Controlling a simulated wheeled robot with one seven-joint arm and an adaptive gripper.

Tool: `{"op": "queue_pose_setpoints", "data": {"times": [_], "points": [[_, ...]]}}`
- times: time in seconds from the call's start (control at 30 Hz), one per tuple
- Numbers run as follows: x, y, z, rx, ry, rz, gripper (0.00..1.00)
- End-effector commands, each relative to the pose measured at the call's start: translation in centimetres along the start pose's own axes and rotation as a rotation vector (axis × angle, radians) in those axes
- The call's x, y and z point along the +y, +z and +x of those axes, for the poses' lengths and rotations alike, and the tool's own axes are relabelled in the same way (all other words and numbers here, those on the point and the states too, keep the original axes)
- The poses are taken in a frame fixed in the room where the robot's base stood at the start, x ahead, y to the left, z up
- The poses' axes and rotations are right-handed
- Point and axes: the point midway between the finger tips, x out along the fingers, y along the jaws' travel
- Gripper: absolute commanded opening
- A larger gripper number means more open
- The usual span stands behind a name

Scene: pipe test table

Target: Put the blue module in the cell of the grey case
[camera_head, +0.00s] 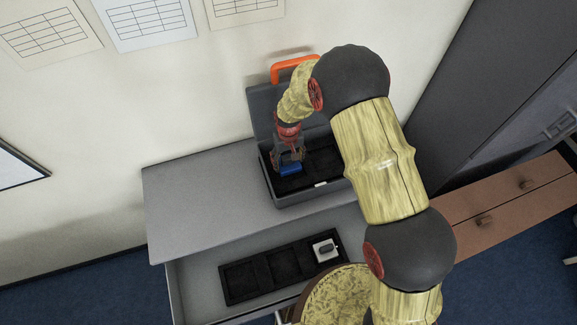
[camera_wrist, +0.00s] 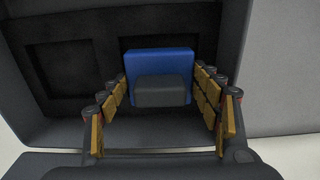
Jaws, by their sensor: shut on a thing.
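The grey case (camera_head: 297,200) stands open on the grey cabinet top, with dark cells inside. My gripper (camera_head: 289,168) points down into the left part of the case. It is shut on the blue module (camera_head: 291,170). In the wrist view, the blue module (camera_wrist: 160,62) with its dark grey raised block (camera_wrist: 160,92) sits between the two fingers of my gripper (camera_wrist: 160,80). Behind it is a dark cell (camera_wrist: 105,52), and another cell (camera_wrist: 66,72) shows to its left. I cannot tell whether the module touches the cell floor.
The case lid (camera_head: 262,112) with an orange handle (camera_head: 290,68) stands raised at the back. Below the cabinet top (camera_head: 205,190), an open drawer (camera_head: 195,285) holds a black tray (camera_head: 262,296) with a white module (camera_head: 326,250) in its right cell. The cabinet top left of the case is clear.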

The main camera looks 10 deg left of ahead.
Motion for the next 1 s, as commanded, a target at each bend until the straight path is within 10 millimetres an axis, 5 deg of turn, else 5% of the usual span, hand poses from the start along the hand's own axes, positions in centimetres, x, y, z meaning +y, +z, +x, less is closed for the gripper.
{"op": "queue_pose_setpoints", "data": {"times": [0.2,0.57,0.6,1.0], "points": [[0.0,0.0,3.1,0.000,0.000,0.000,0.31],[0.0,0.0,3.4,0.001,0.000,0.000,0.31],[0.0,0.1,3.4,0.000,0.000,0.000,0.65],[0.0,0.1,3.3,-0.001,0.000,0.000,0.82]]}}
